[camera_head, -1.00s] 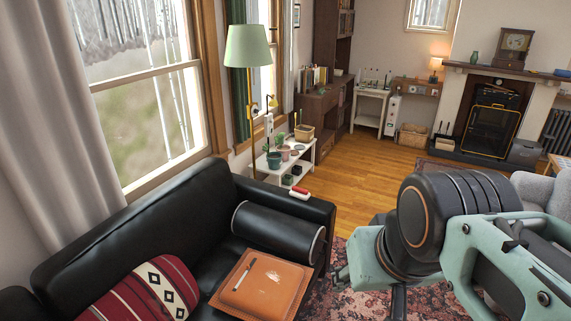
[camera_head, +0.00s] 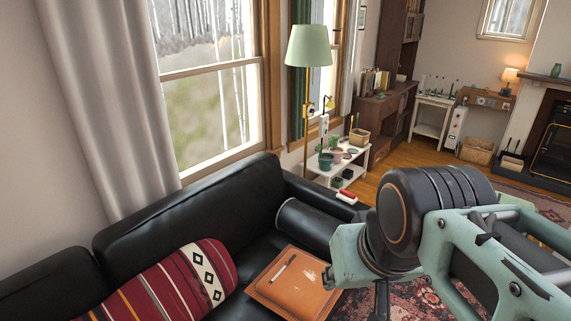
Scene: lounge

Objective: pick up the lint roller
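A small red and white item, which looks like the lint roller (camera_head: 347,197), lies on top of the right armrest of the black leather sofa (camera_head: 185,212). My arm, in mint green and black, fills the lower right of the view. It stands in front of the sofa's right end, and its black joint is to the right of the lint roller in the picture. My gripper's fingers cannot be made out. Nothing covers the visible part of the lint roller.
A black bolster (camera_head: 305,225), an orange-brown leather folder (camera_head: 268,295) with a pen on it, and a striped red cushion (camera_head: 165,285) lie on the sofa. Behind the armrest stand a floor lamp (camera_head: 309,45) and a white plant shelf (camera_head: 325,178). A patterned rug (camera_head: 415,302) covers the floor.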

